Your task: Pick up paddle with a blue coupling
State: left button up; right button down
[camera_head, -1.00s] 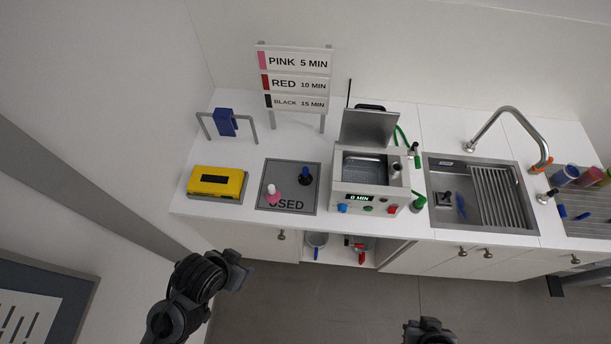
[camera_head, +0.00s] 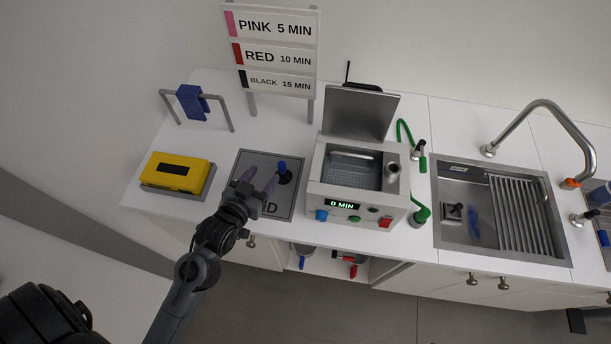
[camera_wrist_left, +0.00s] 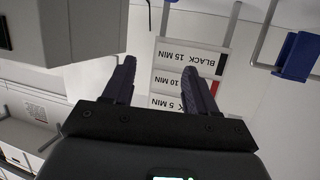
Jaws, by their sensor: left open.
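A dark round-based piece with a blue top (camera_head: 281,165) stands on the grey "USED" mat (camera_head: 243,158). It may be the paddle with the blue coupling, but I cannot tell for sure. My left gripper (camera_head: 262,178) is open and over the mat, just left of and in front of this piece. The gripper hides the mat's front left part, and the pink-topped piece there is out of sight. In the left wrist view, the left gripper's two fingers (camera_wrist_left: 160,68) are apart with nothing between them. No paddle shows in that view. My right gripper is not in view.
A yellow box (camera_head: 178,171) lies left of the mat. The machine (camera_head: 340,203) with its lid up stands right of it. A blue block (camera_head: 191,101) hangs on a grey rail behind. Blue (camera_head: 302,262) and red (camera_head: 353,270) handles show under the counter. The sink (camera_head: 455,245) is right.

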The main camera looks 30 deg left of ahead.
pick_arm(q)
jog(key=b, duration=0.4)
send_near(280, 168)
jog(key=shift+n+y, duration=0.3)
jog(key=shift+n, duration=0.1)
jog(key=b+x, duration=0.1)
jog(key=x, duration=0.4)
jog(key=shift+w+r, duration=0.1)
jog(key=shift+r, duration=0.1)
jog(key=shift+f+b+x, duration=0.1)
jog(key=shift+b+x, duration=0.05)
jog(key=shift+x, duration=1.45)
jog(key=shift+f+b+x, duration=0.15)
jog(key=shift+x, duration=1.4)
jog(key=shift+d, duration=0.15)
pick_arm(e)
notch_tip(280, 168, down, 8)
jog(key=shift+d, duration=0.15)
pick_arm(q)
jog(key=shift+c, duration=0.3)
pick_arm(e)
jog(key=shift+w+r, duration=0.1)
pick_arm(q)
grip_shut()
